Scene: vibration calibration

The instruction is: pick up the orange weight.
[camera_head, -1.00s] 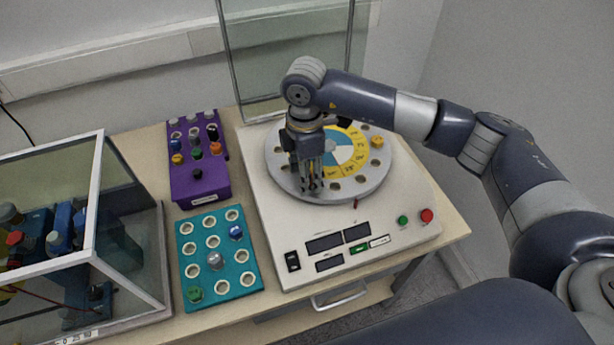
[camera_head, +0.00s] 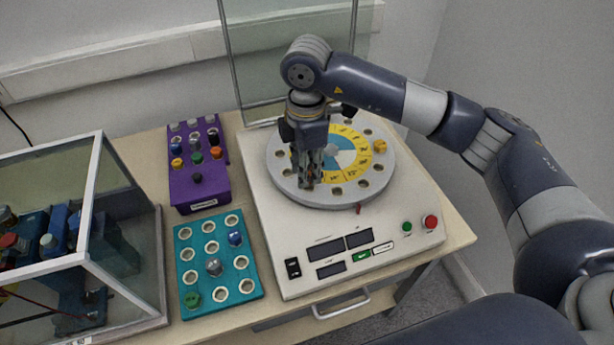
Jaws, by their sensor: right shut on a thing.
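An orange weight (camera_head: 216,152) sits in the purple rack (camera_head: 200,190), at its right side. A yellow-orange weight (camera_head: 380,146) stands on the right side of the round grey disc (camera_head: 335,199). My right gripper (camera_head: 308,184) points down over the front left part of the disc, well to the right of the purple rack. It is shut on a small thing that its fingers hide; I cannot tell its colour. My left gripper is not in view.
A teal rack (camera_head: 222,268) with a few weights stands in front of the purple rack. The disc sits on a white machine (camera_head: 289,238) with buttons. A clear-walled case (camera_head: 97,200) stands at left. A clear panel (camera_head: 290,50) rises behind the machine.

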